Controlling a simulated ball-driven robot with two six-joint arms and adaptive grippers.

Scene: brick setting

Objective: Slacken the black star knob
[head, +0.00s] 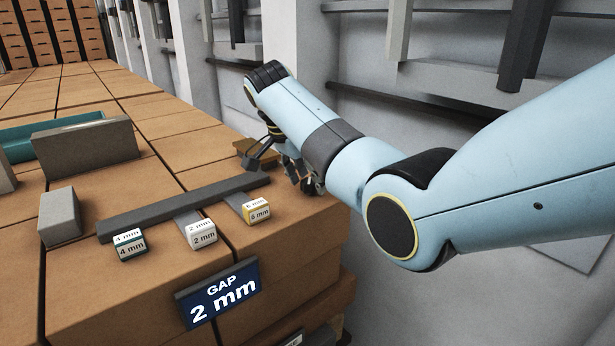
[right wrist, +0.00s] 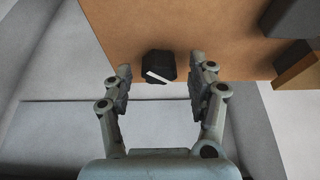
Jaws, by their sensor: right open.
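The black star knob (right wrist: 159,66) has a white pointer line on top and sits at the edge of the brown surface in the right wrist view. In the head view the knob (head: 308,186) is mostly hidden behind my right gripper. My right gripper (right wrist: 160,80) is open, with one finger on each side of the knob and a visible gap on both sides. It also shows in the head view (head: 276,172), at the right end of the brown boxes. My left gripper is not in view.
A dark grey bar (head: 180,208) lies on the boxes with labelled blocks of 4 mm (head: 130,245), 2 mm (head: 202,234) and 6 mm (head: 256,210) beside it. A blue sign (head: 218,292) reads "GAP 2 mm". Grey blocks (head: 60,217) stand at left. A wall with shelves is close behind my right arm.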

